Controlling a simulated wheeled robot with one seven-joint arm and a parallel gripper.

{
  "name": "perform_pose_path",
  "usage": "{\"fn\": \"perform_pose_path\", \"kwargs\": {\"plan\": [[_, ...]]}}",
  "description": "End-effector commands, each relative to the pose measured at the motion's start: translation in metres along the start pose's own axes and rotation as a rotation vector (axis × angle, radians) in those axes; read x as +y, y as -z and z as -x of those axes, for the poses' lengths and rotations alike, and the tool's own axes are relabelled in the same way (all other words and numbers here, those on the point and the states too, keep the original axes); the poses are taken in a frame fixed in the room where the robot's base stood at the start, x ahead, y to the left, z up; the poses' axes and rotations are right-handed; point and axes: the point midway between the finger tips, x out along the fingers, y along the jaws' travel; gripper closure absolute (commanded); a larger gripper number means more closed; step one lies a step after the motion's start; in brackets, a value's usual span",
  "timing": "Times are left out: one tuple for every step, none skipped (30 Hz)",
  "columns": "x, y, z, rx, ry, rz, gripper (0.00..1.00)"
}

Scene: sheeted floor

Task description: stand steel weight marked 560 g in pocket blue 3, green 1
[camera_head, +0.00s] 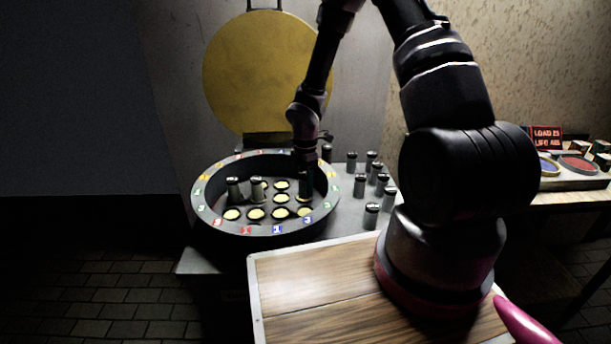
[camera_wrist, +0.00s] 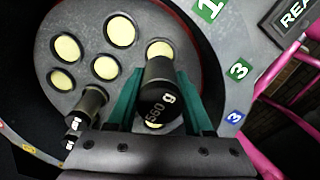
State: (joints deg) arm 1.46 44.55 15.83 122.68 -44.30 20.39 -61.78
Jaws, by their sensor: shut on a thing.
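The steel weight marked 560 g (camera_wrist: 158,92) is a dark cylinder between the two green fingers of my gripper (camera_wrist: 160,105) in the wrist view. Its far end is at or just over a yellow-bottomed pocket; I cannot tell whether it is inside. In the head view my gripper (camera_head: 305,185) points down at the right part of the round tray (camera_head: 205,225), and the weight is mostly hidden. The tray's rim carries coloured number tags, including a green 1 (camera_wrist: 208,8), a green 3 (camera_wrist: 238,70) and a blue 3 (camera_wrist: 234,117).
Two weights (camera_head: 233,188) stand in the tray's left pockets. Several more weights (camera_head: 372,214) stand on the grey surface right of the tray. A yellow disc (camera_head: 262,70) rises behind it. A wooden board (camera_head: 310,295) lies in front, and a side table (camera_head: 570,183) stands at right.

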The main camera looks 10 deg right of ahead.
Motion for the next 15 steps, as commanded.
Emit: {"fn": "perform_pose_path", "kwargs": {"plan": [[0.0, 0.001, -0.007, 0.0, 0.002, 0.002, 1.0], [0.0, 0.001, -0.01, 0.0, 0.001, 0.002, 1.0], [-0.001, 0.0, -0.014, -0.001, 0.002, 0.002, 1.0], [-0.001, 0.001, -0.018, 0.0, 0.002, 0.003, 1.0], [-0.001, 0.001, -0.021, 0.0, 0.002, 0.003, 1.0], [-0.001, 0.001, -0.025, 0.0, 0.002, 0.002, 1.0], [-0.001, 0.001, -0.029, -0.001, 0.002, 0.002, 1.0], [-0.001, 0.001, -0.031, -0.001, 0.002, 0.002, 1.0], [-0.001, 0.001, -0.035, 0.0, 0.002, 0.002, 1.0], [-0.001, 0.001, -0.038, 0.0, 0.001, 0.002, 1.0], [-0.001, 0.0, -0.04, 0.0, 0.001, 0.001, 1.0], [0.0, 0.0, -0.043, -0.001, 0.001, 0.001, 1.0], [0.0, 0.0, -0.045, -0.001, 0.001, 0.0, 1.0], [0.0, 0.0, -0.046, 0.0, 0.0, 0.001, 1.0], [0.0, 0.001, -0.048, 0.0, 0.0, 0.001, 1.0]]}}
